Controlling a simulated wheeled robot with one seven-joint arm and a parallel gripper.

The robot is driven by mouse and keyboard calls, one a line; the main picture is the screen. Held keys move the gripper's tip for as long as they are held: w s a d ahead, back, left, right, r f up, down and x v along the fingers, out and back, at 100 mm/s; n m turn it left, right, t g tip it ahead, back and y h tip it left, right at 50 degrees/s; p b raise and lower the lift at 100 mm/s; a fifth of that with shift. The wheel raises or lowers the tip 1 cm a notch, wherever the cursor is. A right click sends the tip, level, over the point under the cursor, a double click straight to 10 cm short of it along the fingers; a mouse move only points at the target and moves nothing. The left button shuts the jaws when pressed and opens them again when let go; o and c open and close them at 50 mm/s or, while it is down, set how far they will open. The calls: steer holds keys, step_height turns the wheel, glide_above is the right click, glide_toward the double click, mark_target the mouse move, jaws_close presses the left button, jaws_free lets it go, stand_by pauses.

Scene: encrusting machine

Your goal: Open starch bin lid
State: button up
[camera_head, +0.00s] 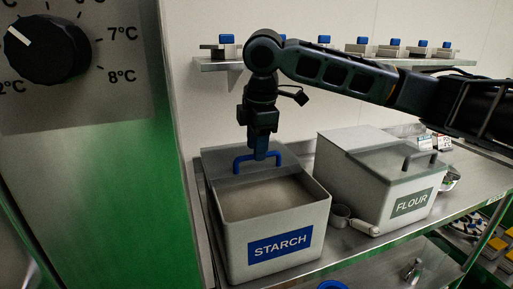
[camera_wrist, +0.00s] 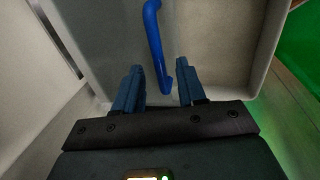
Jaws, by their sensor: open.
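The starch bin (camera_head: 233,237) is a pale box with a blue STARCH label, standing on the metal shelf. Its front part is open at the top, and the pale starch (camera_head: 262,198) shows inside. Its lid (camera_head: 222,163) is at the back of the bin, with a blue bar handle (camera_head: 240,163) on it. My gripper (camera_head: 262,153) points down at this handle. In the wrist view the blue handle (camera_wrist: 153,38) reaches down between the open blue fingers of my gripper (camera_wrist: 160,72). Whether a finger touches the handle cannot be told.
A flour bin (camera_head: 358,190) with a dark handle stands to the right. A scoop (camera_head: 362,225) lies between the bins. A wall shelf (camera_head: 290,64) with several small blue-topped items runs behind my arm. A green machine panel (camera_head: 95,200) stands close on the left.

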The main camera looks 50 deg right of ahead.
step_height(320, 180, up, 7)
steer(key=s, duration=0.1)
steer(key=shift+a+f+b, duration=0.2)
steer(key=shift+a+b, duration=0.1)
steer(key=shift+a, duration=0.05)
stand_by(0.3)
